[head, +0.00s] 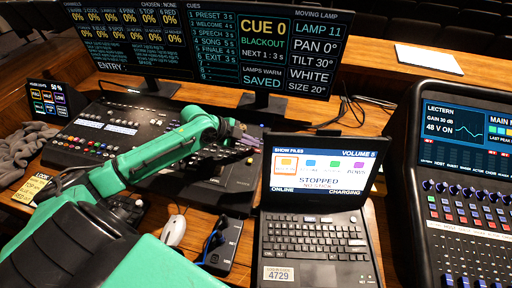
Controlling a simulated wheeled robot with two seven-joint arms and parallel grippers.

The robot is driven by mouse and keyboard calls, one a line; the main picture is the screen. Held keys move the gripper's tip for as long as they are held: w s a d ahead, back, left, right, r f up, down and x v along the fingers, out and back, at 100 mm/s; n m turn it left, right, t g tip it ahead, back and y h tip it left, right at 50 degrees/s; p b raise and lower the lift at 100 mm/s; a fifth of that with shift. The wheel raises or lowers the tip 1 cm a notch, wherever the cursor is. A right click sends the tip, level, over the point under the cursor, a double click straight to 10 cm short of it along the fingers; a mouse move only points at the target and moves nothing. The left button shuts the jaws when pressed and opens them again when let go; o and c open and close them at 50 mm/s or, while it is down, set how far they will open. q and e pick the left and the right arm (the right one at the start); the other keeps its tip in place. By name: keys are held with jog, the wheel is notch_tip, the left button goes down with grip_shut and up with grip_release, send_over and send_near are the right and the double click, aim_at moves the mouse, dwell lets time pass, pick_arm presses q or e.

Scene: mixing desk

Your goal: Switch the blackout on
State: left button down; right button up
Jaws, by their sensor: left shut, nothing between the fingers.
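The lighting desk (110,118) is a black console with rows of keys and faders, below two monitors. The right monitor (264,45) reads "CUE 0", "BLACKOUT" in green and "NEXT 1: 3 s". My left arm reaches in from the lower left across the desk. My left gripper (248,138) is shut and empty over the desk's right part, just left of the laptop screen. It and the arm cover some of the keys. I cannot tell whether the fingertips touch a key, nor which key is the blackout one. My right gripper is not in view.
A laptop (316,240) with a "STOPPED" screen stands front centre. A sound mixer (465,200) fills the right. A small lit key box (56,100) and grey cloth (22,150) are at the left. A white mouse (173,231) and a small black box (222,247) lie in front.

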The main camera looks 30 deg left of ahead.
aim_at(252, 151)
pick_arm(q)
jog(key=shift+r, duration=0.15)
notch_tip(252, 151, up, 6)
jog(key=p, duration=0.5)
dwell(0.4)
